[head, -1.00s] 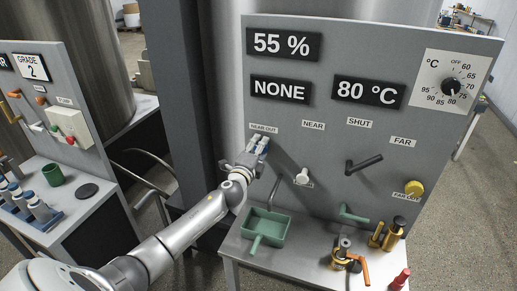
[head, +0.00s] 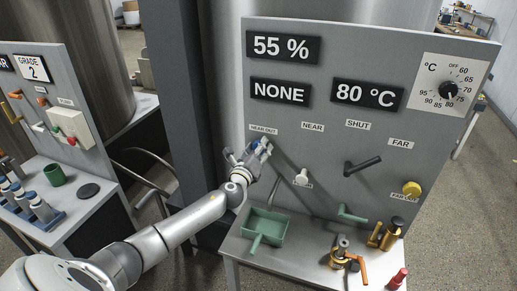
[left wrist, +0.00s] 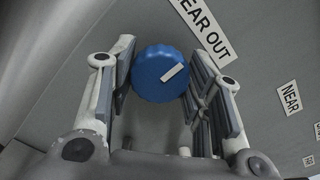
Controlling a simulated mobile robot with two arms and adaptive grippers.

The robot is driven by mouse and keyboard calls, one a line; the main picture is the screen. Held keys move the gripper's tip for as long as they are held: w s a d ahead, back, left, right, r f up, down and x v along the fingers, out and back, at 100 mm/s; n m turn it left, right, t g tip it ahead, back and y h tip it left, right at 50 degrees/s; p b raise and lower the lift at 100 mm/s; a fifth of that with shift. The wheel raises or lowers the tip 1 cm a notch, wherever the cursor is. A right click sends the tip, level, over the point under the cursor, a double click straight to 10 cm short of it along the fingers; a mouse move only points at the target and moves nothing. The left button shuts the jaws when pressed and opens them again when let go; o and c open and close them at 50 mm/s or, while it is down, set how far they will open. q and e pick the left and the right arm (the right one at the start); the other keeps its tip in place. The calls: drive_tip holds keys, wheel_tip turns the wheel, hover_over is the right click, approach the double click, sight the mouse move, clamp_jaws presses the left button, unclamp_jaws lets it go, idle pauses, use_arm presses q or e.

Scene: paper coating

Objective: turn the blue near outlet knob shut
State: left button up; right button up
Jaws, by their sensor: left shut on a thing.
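The blue near outlet knob (left wrist: 160,73) is a round, ribbed knob on the grey panel (head: 330,145), under the NEAR OUT label (left wrist: 204,28). A short white mark on its face runs at a slant in the left wrist view. My left gripper (head: 259,147) is at the knob, with one finger on each side of it, shut on it. In the head view the gripper hides most of the knob. My right gripper is in neither view.
A white knob (head: 302,177), a dark lever (head: 363,165) and a yellow knob (head: 412,188) sit on the panel to the right. Below, a green tray (head: 280,226) and brass fittings stand on the steel bench (head: 300,255). Displays read 55 %, NONE and 80 °C.

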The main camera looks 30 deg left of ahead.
use_arm(q)
drive_tip(key=shift+f+m, duration=0.15)
drive_tip(key=shift+m, duration=0.25)
drive_tip(key=o, duration=1)
drive_tip(key=shift+s, duration=0.15)
drive_tip(key=v, duration=1.2)
